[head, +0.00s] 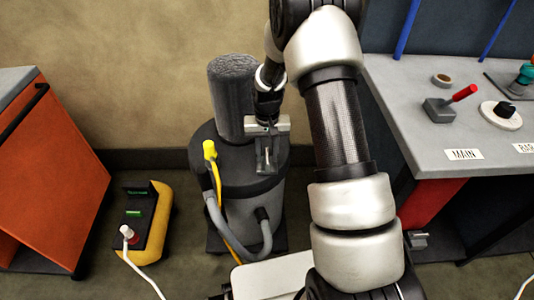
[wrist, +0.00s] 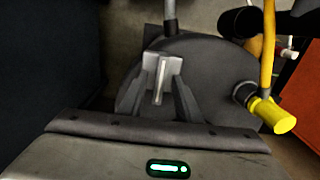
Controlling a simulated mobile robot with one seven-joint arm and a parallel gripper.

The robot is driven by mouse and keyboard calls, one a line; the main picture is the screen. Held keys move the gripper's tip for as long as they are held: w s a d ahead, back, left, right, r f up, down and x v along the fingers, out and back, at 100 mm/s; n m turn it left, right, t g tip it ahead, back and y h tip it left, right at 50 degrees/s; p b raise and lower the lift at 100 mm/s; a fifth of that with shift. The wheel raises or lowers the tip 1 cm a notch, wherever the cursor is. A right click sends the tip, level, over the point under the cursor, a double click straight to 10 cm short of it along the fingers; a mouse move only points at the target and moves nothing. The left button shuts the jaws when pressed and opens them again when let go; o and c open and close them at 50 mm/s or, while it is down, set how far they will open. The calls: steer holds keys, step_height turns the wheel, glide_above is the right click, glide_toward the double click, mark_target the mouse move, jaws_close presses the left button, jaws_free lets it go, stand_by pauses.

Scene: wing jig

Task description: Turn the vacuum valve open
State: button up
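No part labelled as the vacuum valve can be read. On the grey bench at right, a small grey block with a red lever (head: 463,93) stands behind a MAIN label. A white round base with a black knob (head: 501,113) sits beside it. My gripper (head: 265,160) is above the dark vacuum drum (head: 228,190), far left of both. In the wrist view, my gripper (wrist: 161,68) has its fingers close together over the drum (wrist: 205,75). A narrow pale strip shows between them; I cannot tell whether it is a thing or a gap. No held thing is clear.
A yellow hose end (head: 209,150) and a grey hose (head: 250,250) are on the drum's front. A yellow-and-black unit (head: 145,220) with a white cable lies on the floor. An orange cabinet (head: 60,170) stands left. A tape roll (head: 441,80) lies on the bench.

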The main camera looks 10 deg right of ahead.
mark_target(267, 156)
step_height(267, 156, up, 17)
steer(key=p, duration=0.3)
steer(key=shift+r, duration=0.2)
stand_by(0.5)
steer(key=s+r+t, duration=0.3)
steer(key=s+r, duration=0.7)
steer(key=r, duration=0.5)
steer(key=s+r+n+t, duration=0.2)
steer(key=s+r+t, duration=0.15)
steer(key=s, duration=1.35)
step_height(267, 156, up, 17)
steer(key=p, duration=1.6)
steer(key=shift+w+a+f+g, duration=0.2)
steer(key=shift+w+a+g, duration=0.1)
steer(key=shift+g, duration=0.15)
